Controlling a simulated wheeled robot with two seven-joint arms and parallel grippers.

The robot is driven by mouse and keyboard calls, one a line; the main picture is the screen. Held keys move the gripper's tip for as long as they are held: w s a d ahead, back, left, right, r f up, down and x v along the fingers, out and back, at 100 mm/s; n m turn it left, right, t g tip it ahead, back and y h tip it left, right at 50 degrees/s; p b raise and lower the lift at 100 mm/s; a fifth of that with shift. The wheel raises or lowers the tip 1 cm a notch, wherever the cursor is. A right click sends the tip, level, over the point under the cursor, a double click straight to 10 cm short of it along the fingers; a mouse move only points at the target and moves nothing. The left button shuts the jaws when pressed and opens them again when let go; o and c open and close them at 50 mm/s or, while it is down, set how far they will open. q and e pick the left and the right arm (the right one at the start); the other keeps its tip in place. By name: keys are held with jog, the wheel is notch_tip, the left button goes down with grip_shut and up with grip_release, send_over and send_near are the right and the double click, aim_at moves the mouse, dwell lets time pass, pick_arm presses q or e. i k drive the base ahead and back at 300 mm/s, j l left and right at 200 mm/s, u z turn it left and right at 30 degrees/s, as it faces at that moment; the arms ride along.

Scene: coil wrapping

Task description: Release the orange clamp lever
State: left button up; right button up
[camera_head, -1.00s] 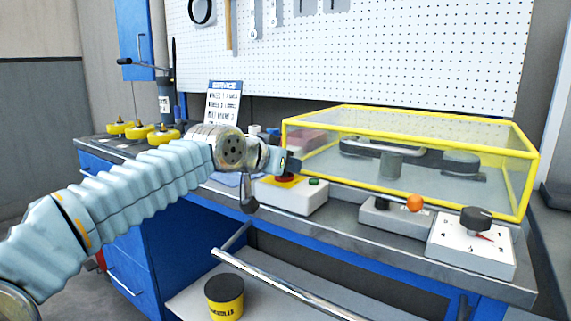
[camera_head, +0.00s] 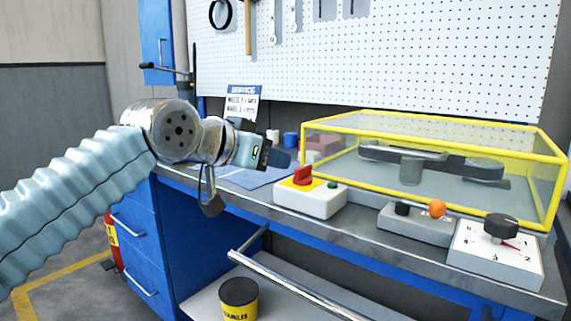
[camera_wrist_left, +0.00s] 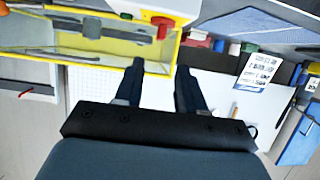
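An orange ball (camera_head: 437,208) tops a lever on a low grey box (camera_head: 415,224) with a black knob, on the bench in front of the yellow-framed clear case. An orange ball also shows at the top left corner of the left wrist view (camera_wrist_left: 4,8). My left gripper (camera_head: 281,159) is left of it, above the bench near a white box with a red switch. In the left wrist view its two fingers (camera_wrist_left: 161,68) are apart with nothing between them. My right gripper is not in view.
The red switch (camera_head: 303,175) sits on a white box (camera_head: 318,201). The yellow-framed case (camera_head: 440,122) covers a dark mechanism. A white dial box (camera_head: 495,252) stands at the right.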

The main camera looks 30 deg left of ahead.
aim_at(437, 208)
jog(key=k+j, duration=0.1)
jog(key=k, duration=0.9)
